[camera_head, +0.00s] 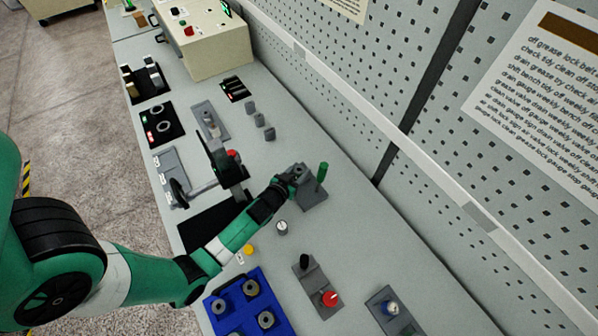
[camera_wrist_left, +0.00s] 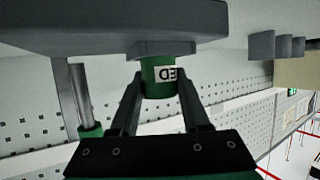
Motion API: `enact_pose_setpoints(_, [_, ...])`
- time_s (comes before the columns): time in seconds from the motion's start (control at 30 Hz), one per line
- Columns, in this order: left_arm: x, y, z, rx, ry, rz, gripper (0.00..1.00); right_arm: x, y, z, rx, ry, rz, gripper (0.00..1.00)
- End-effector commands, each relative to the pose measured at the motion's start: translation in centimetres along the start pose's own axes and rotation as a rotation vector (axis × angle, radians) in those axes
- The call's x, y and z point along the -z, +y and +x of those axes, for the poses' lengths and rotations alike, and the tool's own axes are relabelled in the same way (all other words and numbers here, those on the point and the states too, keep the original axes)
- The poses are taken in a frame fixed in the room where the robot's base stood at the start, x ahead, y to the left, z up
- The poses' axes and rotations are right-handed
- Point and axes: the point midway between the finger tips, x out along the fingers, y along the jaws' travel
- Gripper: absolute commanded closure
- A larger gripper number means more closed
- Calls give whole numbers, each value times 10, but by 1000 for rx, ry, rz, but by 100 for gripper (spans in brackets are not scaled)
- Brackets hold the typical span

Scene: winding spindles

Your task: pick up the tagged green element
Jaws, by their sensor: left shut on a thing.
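The tagged green element (camera_wrist_left: 158,78) is a short green cylinder with a white label, partly readable as "ED". In the left wrist view it sits between the two fingers of my left gripper (camera_wrist_left: 160,105), which is shut on it. Its far end meets a grey block (camera_wrist_left: 120,25), which appears at the top of that view; the element touches or enters it. In the head view my left gripper (camera_head: 291,181) is at the grey fixture (camera_head: 312,197), and the element is hidden there. A separate green-tipped post (camera_head: 322,172) stands beside it. My right gripper is not in view.
A black upright device with a crank (camera_head: 226,168) stands close to my left forearm. A perforated wall (camera_head: 420,165) runs along the right.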

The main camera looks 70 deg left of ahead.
Motion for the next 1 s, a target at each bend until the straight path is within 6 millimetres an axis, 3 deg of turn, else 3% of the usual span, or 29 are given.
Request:
enact_pose_setpoints(0.23, [34,0,-14,-1,4,-2,100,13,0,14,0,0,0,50])
enact_pose_setpoints(0.47, [67,6,-82,-3,2,2,100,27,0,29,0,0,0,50])
enact_pose_setpoints(0.7, [63,14,-149,-5,-2,4,100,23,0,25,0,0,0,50])
enact_pose_setpoints(0.83, [64,16,-169,-4,-2,3,100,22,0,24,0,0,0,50])
enact_pose_setpoints(1.0, [65,15,-178,0,0,1,100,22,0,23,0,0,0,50])
